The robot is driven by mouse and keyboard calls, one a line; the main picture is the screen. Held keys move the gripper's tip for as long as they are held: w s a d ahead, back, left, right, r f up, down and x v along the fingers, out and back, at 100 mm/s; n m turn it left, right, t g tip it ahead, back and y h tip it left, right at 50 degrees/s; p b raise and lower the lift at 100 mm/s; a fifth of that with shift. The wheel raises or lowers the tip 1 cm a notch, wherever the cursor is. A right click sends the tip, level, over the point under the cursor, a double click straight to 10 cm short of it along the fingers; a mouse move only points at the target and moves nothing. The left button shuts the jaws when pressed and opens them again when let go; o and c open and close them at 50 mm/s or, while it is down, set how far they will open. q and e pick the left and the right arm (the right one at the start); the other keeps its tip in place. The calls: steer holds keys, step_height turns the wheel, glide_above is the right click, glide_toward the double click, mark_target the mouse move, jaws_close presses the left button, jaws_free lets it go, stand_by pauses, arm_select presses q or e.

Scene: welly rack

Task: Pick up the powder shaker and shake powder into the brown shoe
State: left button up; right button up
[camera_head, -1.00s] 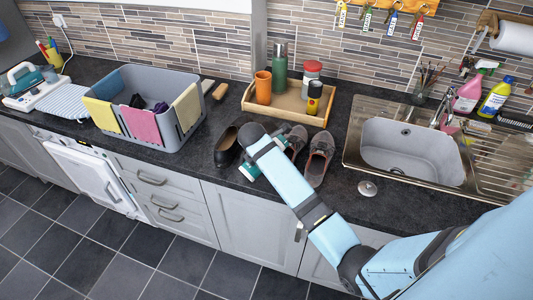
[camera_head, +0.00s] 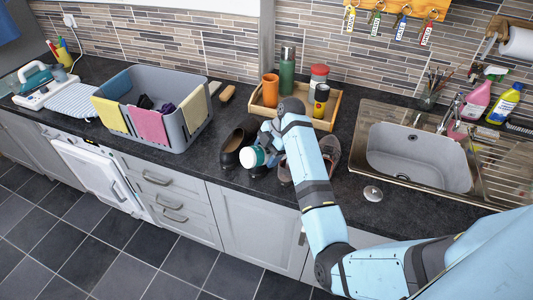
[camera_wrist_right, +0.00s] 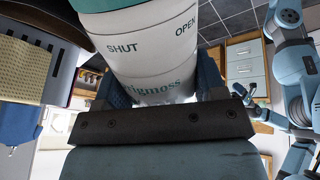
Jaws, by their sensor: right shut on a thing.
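The powder shaker (camera_head: 253,157) is white with teal parts and is tilted in the head view. My right gripper (camera_head: 268,146) is shut on it, above the shoes. In the right wrist view the shaker (camera_wrist_right: 150,50) fills the middle, with "SHUT" and "OPEN" lettering; its far end is cut off. A dark shoe (camera_head: 232,147) with a brownish inside stands just left of the shaker. A grey-brown shoe (camera_head: 331,152) stands right of my arm; its partner (camera_head: 284,174) is mostly hidden. A gripper (camera_wrist_right: 245,94), apparently my left, shows small in the wrist view; its jaws are unclear.
A grey basket (camera_head: 173,143) with cloths over its rim stands to the left. A wooden tray (camera_head: 333,110) with bottles and a cup lies behind the shoes. The sink (camera_head: 418,165) is on the right. Bare counter lies between the basket and the dark shoe.

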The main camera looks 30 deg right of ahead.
steer(key=shift+d, duration=0.1)
steer(key=shift+r, duration=0.4)
steer(key=shift+f, duration=0.45)
steer(key=shift+a+f+n+t+h, duration=0.2)
steer(key=shift+f+h, duration=0.35)
steer(key=shift+h, duration=0.6)
steer(key=shift+a+f+n+t+h, duration=0.15)
steer(key=shift+f+h, duration=0.35)
steer(key=shift+h, duration=0.65)
steer(key=h, duration=0.2)
steer(key=shift+d+r+t+h, duration=0.1)
steer(key=shift+d+t+h, duration=0.2)
steer(key=shift+t+h, duration=0.1)
steer(key=shift+w+d+r+h, duration=0.1)
steer(key=shift+d+h, duration=0.1)
steer(key=shift+h, duration=0.4)
steer(key=shift+d+r+h, duration=0.1)
steer(key=shift+d+h, duration=0.1)
steer(key=shift+h, duration=0.4)
steer(key=shift+t, duration=0.25)
